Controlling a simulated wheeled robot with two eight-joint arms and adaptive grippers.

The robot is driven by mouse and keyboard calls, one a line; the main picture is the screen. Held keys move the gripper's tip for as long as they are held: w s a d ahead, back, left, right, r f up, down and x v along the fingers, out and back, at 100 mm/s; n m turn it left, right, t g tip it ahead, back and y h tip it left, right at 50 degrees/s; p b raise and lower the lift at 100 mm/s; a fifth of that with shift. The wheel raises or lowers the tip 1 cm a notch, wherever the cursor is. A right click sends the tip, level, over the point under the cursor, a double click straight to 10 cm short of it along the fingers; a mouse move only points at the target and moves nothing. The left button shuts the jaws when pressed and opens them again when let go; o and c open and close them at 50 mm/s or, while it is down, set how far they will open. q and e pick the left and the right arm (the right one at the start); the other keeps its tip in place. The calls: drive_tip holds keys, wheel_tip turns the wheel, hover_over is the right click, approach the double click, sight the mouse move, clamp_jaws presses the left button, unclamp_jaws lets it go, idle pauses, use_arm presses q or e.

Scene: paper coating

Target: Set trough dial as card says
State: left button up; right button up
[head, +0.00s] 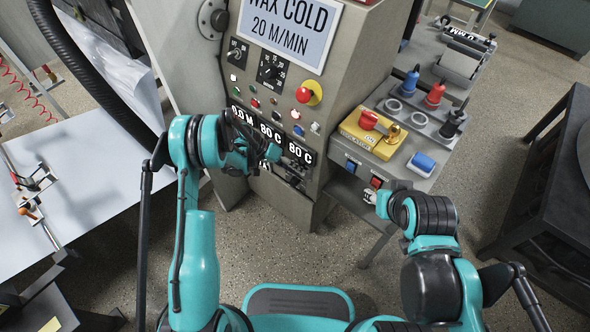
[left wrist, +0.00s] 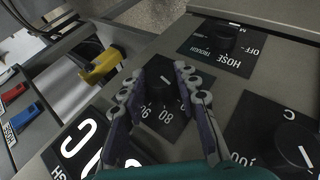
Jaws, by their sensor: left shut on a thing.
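My left gripper (head: 262,153) is at the lower part of the grey machine's front panel and covers part of it. In the left wrist view its two fingers (left wrist: 160,76) stand on both sides of a black dial knob (left wrist: 159,88), shut on it. The dial's plate shows numbers, one reading 80; the pointer's exact setting is hard to read. The card (head: 291,28) at the top reads "WAX COLD 20 M/MIN". My right gripper (head: 382,204) is beside the small side table, its fingers too unclear to judge.
In the left wrist view a hose dial (left wrist: 226,38) and another dial (left wrist: 293,148) are close by. A red emergency knob (head: 305,95) juts from the panel. A yellow box (head: 372,134) and bottles stand on the side table.

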use_arm(q)
drive_tip(key=o, duration=1.2)
drive_tip(key=shift+c, duration=0.2)
drive_tip(key=v, duration=1.2)
drive_tip(key=shift+w, duration=0.1)
